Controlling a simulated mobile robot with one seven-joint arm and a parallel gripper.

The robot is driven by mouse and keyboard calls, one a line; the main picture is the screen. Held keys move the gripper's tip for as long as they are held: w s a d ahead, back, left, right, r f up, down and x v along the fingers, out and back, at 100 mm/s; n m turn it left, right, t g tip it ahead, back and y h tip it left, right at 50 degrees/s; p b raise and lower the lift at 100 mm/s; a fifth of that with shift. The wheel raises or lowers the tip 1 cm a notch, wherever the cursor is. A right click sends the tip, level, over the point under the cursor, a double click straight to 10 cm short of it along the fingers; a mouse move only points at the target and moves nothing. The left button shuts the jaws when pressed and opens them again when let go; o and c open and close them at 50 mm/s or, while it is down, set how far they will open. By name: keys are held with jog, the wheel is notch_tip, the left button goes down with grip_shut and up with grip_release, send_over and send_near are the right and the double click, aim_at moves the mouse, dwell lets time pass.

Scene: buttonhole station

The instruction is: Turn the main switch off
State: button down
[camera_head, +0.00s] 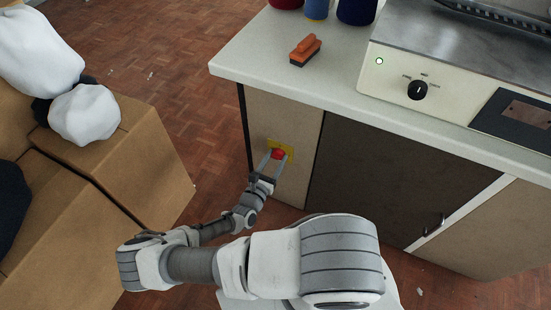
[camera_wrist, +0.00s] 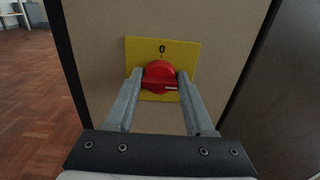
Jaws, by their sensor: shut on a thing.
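The main switch is a red rotary knob (camera_wrist: 158,72) on a yellow plate (camera_wrist: 187,51), fixed to the beige side panel of the counter. In the wrist view, a "0" and a short tick are printed above the knob. The knob's grip bar lies roughly level, with a pale mark at its right end. My gripper (camera_wrist: 160,80) is shut on the knob, one finger at its left side and one at its right. The head view also shows the red knob (camera_head: 277,153) low on the counter's left panel, with my gripper (camera_head: 275,158) at it.
Cardboard boxes (camera_head: 150,165) with white bundles stand at left. Parquet floor lies between.

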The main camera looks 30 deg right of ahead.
jog(key=shift+n, duration=0.3)
jog(key=n+p, duration=0.1)
jog(key=n, duration=0.2)
jog(key=shift+w+n, duration=0.1)
jog(key=shift+n, duration=0.2)
jog(key=n, duration=0.4)
jog(key=shift+f+n, duration=0.1)
jog(key=shift+n, duration=0.2)
jog(key=n, duration=0.4)
jog(key=shift+a+f, duration=0.1)
jog(key=shift+f, duration=0.05)
jog(key=shift+w+n+b, duration=0.1)
jog(key=shift+n+b, duration=0.5)
jog(key=shift+n, duration=1.9)
jog(key=shift+c, duration=1.4)
grip_release()
